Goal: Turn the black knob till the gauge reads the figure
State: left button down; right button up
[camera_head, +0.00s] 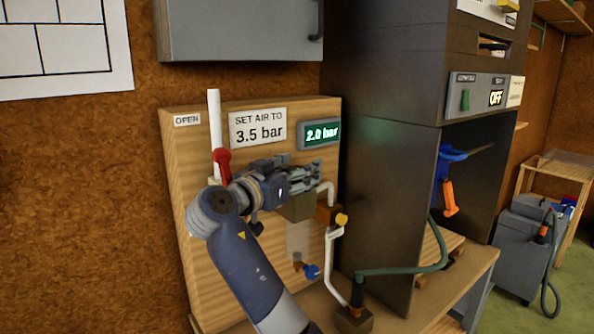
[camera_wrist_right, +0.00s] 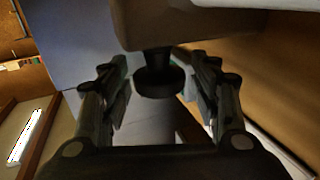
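The gauge (camera_head: 321,133) is a grey box with a lit green display reading 2.0 bar. The sign (camera_head: 258,129) beside it says "SET AIR TO 3.5 bar". My right gripper (camera_head: 308,180) is in front of the wooden panel (camera_head: 183,150), just below the gauge. In the right wrist view the black knob (camera_wrist_right: 158,80) sticks out below a brownish block (camera_wrist_right: 180,25). The open fingers (camera_wrist_right: 160,92) stand on either side of it, with visible gaps. In the head view the knob is hidden by the gripper. My left gripper is out of view.
A red lever (camera_head: 222,166) stands at a white pipe near the "OPEN" label (camera_head: 187,120). A green hose (camera_head: 400,271) runs right into a dark cabinet (camera_head: 385,190).

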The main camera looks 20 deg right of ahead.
jog(key=v, duration=0.7)
jog(key=shift+a, duration=0.2)
jog(key=shift+o, duration=0.2)
jog(key=shift+s, duration=0.1)
